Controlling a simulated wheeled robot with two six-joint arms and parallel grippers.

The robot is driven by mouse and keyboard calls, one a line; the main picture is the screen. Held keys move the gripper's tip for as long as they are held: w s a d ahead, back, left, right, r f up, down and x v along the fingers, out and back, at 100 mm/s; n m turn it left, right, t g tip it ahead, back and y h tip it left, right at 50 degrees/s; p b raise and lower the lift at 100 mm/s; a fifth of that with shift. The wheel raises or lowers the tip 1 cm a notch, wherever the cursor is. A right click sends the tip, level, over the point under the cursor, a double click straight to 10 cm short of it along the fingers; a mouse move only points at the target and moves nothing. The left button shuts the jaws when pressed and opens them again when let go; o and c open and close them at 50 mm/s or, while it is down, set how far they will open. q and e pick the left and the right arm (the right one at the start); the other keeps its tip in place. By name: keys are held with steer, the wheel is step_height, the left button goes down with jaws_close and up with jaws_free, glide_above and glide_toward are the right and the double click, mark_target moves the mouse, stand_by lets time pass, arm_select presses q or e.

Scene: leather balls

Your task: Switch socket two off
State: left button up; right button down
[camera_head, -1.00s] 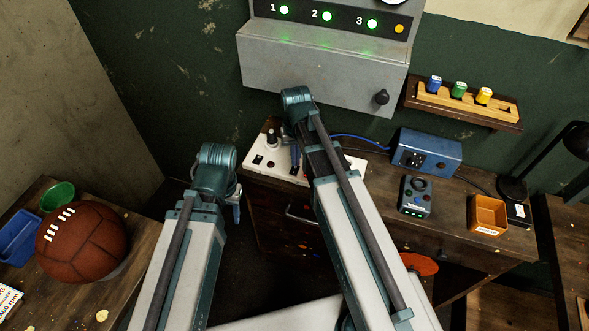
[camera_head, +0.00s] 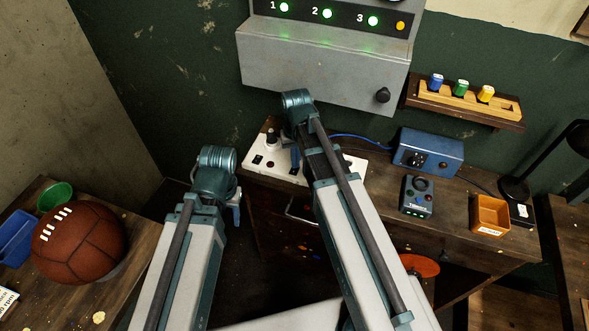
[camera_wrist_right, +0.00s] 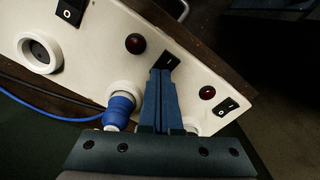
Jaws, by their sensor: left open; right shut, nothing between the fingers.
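The white socket strip (camera_head: 258,162) lies on the workbench in the head view, partly hidden by my right arm. In the right wrist view the strip (camera_wrist_right: 100,45) carries black rocker switches and dark red lamps. My right gripper (camera_wrist_right: 160,74) is shut and empty, its fingertips at the middle switch (camera_wrist_right: 173,60) and partly covering it. Whether they touch it I cannot tell. A blue plug (camera_wrist_right: 120,106) sits in a socket just left of the fingers. No socket numbers are readable. My left gripper (camera_head: 237,212) is open and empty, in front of the bench and away from the strip.
A grey wall box (camera_head: 315,75) with green lamps 1, 2 and 3 lit hangs above the strip. A blue box (camera_head: 428,152), a dark handset (camera_head: 416,197) and an orange tray (camera_head: 489,214) stand to the right. A brown ball (camera_head: 80,243) sits on the left table.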

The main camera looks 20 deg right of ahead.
steer(key=shift+r, duration=0.1)
step_height(320, 180, up, 7)
steer(key=p, duration=0.7)
steer(key=s+a+n+h, duration=0.1)
steer(key=s+a+n, duration=0.3)
steer(key=s+a, duration=0.6)
steer(key=s, duration=0.4)
steer(key=shift+s+a+n, duration=0.15)
steer(key=shift+a+n, duration=0.1)
steer(key=shift+n, duration=0.05)
